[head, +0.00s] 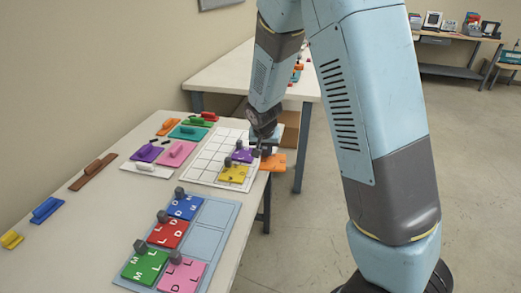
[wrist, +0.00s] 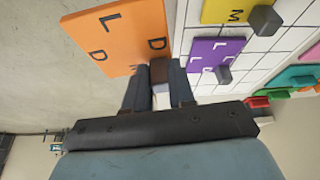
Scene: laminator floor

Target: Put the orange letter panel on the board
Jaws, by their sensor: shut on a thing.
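The orange letter panel (head: 273,161) shows letters L and D and sits at the right edge of the white gridded board, partly beyond the table's edge. In the wrist view the orange panel (wrist: 115,32) is seen close up. My gripper (wrist: 160,78) is shut on its dark knob. In the head view my gripper (head: 263,143) is partly hidden by my arm. The white gridded board (head: 207,163) carries a yellow panel (head: 231,174) and a purple panel (head: 240,157), with bare squares to their left. I cannot tell whether the orange panel touches the board.
A blue board (head: 205,240) nearer on the table holds blue, red, green and pink knobbed panels, with bare cells on its right. Coloured handled blocks, such as a pink one (head: 177,152), lie beyond and left of the gridded board. Another table (head: 225,75) stands behind.

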